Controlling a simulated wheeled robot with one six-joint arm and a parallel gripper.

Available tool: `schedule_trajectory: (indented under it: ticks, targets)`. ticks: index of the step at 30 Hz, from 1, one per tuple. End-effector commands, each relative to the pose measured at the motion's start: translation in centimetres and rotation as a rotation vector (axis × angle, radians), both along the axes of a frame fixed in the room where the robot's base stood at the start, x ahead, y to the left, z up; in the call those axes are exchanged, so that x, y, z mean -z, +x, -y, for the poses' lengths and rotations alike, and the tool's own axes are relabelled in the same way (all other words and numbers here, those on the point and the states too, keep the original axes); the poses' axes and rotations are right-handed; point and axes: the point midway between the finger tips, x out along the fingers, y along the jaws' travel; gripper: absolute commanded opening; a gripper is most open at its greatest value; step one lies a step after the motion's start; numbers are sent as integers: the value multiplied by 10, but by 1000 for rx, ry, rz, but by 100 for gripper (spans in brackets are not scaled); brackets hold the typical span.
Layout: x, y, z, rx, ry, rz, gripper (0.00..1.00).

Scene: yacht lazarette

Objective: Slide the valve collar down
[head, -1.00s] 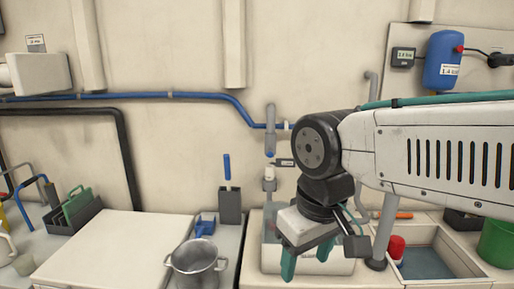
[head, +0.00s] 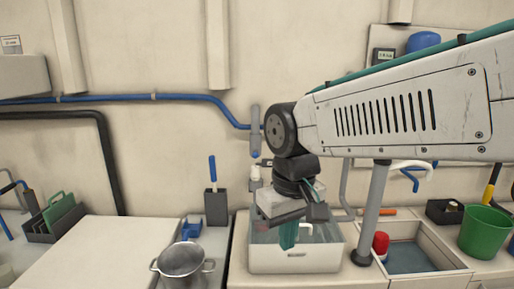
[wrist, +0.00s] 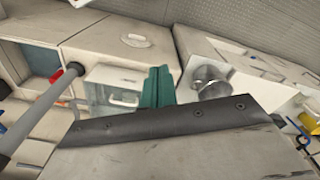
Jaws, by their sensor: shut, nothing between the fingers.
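On the back wall in the head view, a short vertical grey fitting (head: 255,118) sits at the end of the blue pipe, with a blue lower end (head: 255,153). Below it is a pale piece (head: 255,173) on a grey block. I cannot tell for sure which part is the valve collar. My gripper (head: 288,236) points down, right of and below this fitting, apart from it. Its teal fingers are together and empty; they also show closed in the wrist view (wrist: 157,86). The fitting is not recognisable in the wrist view.
A pale box (head: 297,262) with a handle stands under my gripper. A metal pot (head: 183,262) and a grey holder with a blue-handled tool (head: 215,207) stand to its left. A grey post (head: 373,210), red-topped item (head: 381,243) and green bucket (head: 484,232) are right.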

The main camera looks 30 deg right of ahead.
Motion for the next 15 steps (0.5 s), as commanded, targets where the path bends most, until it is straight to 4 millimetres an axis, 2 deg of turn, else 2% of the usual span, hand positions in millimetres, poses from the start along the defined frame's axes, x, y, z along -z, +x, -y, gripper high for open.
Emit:
schedule_trajectory:
  ticks: [1, 5, 9, 12, 15]
  targets:
    - [-6, 28, 13, 47, -6, 15, 0]
    - [-23, 106, 53, 174, -34, 123, 0]
    - [-45, 196, 106, 316, -67, 296, 0]
    - [-66, 252, 140, 402, -83, 440, 0]
    - [-97, 299, 163, 465, -89, 599, 0]
